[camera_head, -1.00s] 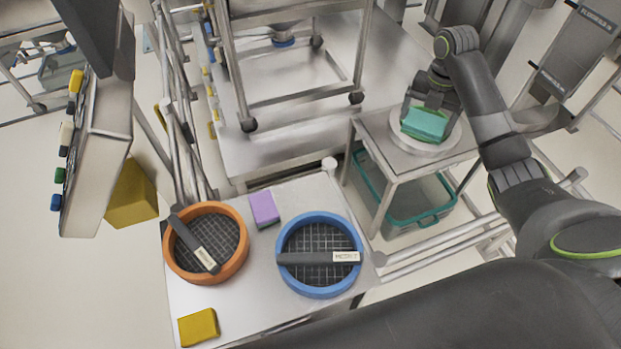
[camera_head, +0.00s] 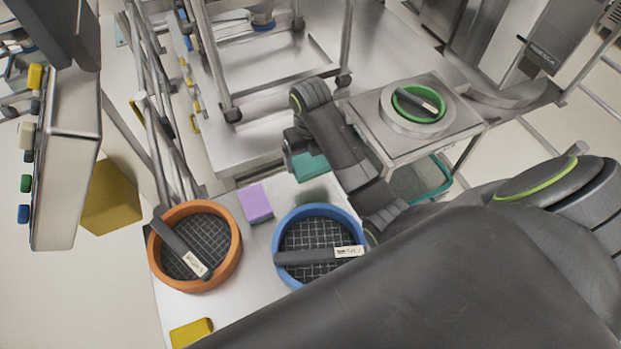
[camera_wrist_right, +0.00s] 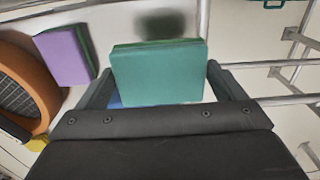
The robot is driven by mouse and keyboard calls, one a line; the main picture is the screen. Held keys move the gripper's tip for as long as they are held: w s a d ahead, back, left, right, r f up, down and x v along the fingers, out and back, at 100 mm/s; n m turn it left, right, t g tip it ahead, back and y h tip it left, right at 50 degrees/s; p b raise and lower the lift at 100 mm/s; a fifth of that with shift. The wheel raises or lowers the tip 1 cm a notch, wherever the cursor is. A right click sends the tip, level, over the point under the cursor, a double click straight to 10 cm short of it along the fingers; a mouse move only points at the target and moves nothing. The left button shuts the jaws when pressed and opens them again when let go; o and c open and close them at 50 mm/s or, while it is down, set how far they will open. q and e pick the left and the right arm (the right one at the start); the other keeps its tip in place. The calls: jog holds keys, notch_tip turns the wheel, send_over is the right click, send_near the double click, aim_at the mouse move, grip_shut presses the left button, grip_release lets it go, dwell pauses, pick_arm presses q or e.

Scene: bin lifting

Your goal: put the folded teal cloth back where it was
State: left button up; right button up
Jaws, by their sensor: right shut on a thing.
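The folded teal cloth (camera_head: 311,168) is held in my right gripper (camera_head: 297,158) above the back right part of the steel table. In the right wrist view, the cloth (camera_wrist_right: 158,76) sits between the two fingers of the gripper (camera_wrist_right: 162,86). A dark shadow shows on the table beyond the cloth, and the cloth looks raised off the surface. My right forearm partly covers the cloth in the head view. My left gripper is not in view.
A purple sponge (camera_head: 254,203) lies left of the cloth. An orange-rimmed round sieve (camera_head: 236,253), a blue-rimmed one (camera_head: 283,238) and a yellow sponge (camera_head: 191,332) are on the steel table (camera_head: 252,290). A green-rimmed round piece (camera_head: 399,108) rests on the side stand (camera_head: 455,125).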

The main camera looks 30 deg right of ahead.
aim_at(311, 159)
notch_tip(311, 159, down, 4)
jog(key=shift+r+b, duration=0.1)
jog(key=shift+b, duration=0.7)
notch_tip(311, 159, down, 4)
jog(key=shift+f+p, duration=0.1)
jog(key=shift+p, duration=0.4)
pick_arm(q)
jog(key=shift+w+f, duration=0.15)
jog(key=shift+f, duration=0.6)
pick_arm(e)
jog(key=shift+f, duration=0.2)
jog(key=o, duration=0.8)
jog(key=shift+r, duration=0.1)
jog(key=shift+c, duration=0.2)
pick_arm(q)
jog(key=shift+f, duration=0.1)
pick_arm(e)
jog(key=shift+r, duration=0.1)
